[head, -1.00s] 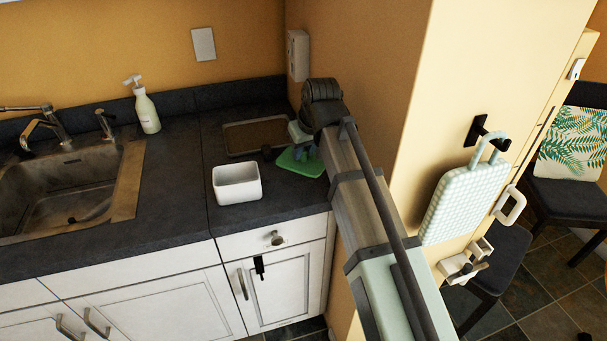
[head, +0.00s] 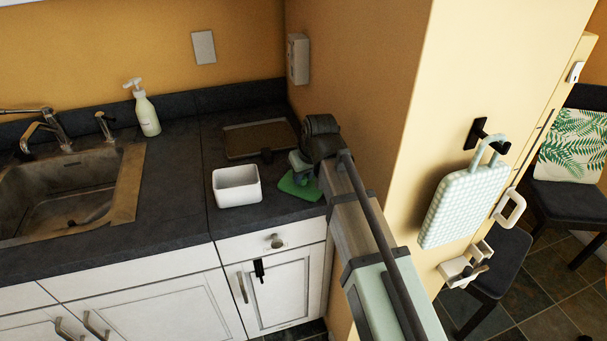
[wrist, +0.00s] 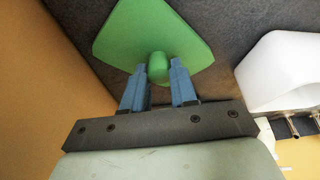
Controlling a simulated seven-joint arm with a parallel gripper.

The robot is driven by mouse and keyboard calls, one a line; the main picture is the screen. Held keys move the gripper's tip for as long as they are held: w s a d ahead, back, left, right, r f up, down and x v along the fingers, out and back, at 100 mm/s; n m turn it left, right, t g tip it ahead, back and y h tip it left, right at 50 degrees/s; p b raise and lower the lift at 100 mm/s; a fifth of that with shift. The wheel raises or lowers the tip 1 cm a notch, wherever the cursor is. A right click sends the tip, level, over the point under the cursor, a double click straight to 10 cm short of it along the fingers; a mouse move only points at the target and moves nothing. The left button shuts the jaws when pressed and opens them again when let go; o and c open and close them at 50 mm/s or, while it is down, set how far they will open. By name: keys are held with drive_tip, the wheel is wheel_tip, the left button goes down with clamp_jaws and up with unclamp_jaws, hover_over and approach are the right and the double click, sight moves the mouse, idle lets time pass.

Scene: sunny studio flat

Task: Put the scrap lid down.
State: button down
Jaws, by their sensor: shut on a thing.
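The scrap lid (head: 299,188) is a flat green plate with a round green knob. My gripper (wrist: 158,76) has its two blue fingers on either side of the knob and is shut on it. In the head view the lid is over the right front of the dark counter (head: 180,200), beside the white bin. In the wrist view the lid (wrist: 150,28) looks flat above or on the counter; I cannot tell whether it touches. My wrist partly hides the lid in the head view.
An open white bin (head: 237,187) stands just left of the lid. A brown framed tray (head: 258,138) lies behind. A sink (head: 75,185) and soap bottle (head: 147,112) are further left. The orange wall (head: 350,90) is close on the right.

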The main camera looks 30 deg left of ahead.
drive_tip(key=shift+f, duration=0.15)
drive_tip(key=c, duration=0.9)
unclamp_jaws()
drive_tip(key=v, duration=1.2)
drive_tip(key=shift+r, duration=0.2)
drive_tip(key=shift+f, duration=0.1)
